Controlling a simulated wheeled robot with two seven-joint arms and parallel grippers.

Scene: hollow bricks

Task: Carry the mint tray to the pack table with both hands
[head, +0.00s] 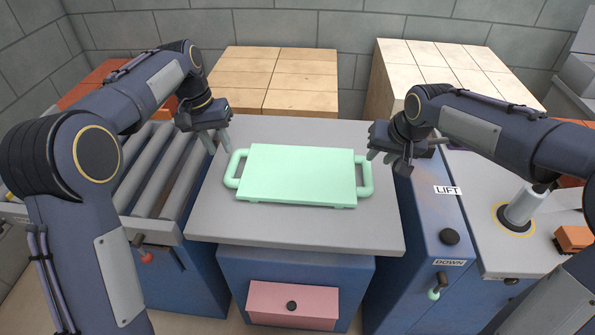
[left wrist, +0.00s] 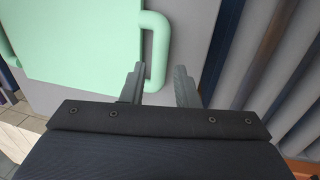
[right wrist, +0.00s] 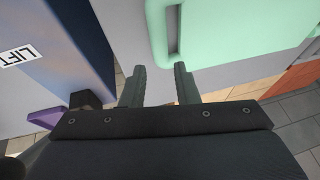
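The mint tray (head: 298,175) lies flat on a grey-topped table (head: 320,235), with a loop handle at each end. My left gripper (head: 217,144) is open at the left handle (head: 231,169); in the left wrist view its fingers (left wrist: 158,82) stand on either side of the handle bar (left wrist: 158,62), not closed on it. My right gripper (head: 380,156) is open beside the right handle (head: 366,175). In the right wrist view its fingers (right wrist: 158,80) are apart and empty, with the handle (right wrist: 158,28) ahead of the tips. I cannot tell which table is the pack table.
A roller conveyor (head: 165,170) stands left of the table. Wooden box stacks (head: 275,75) stand behind. A pink drawer (head: 292,305) is in front below.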

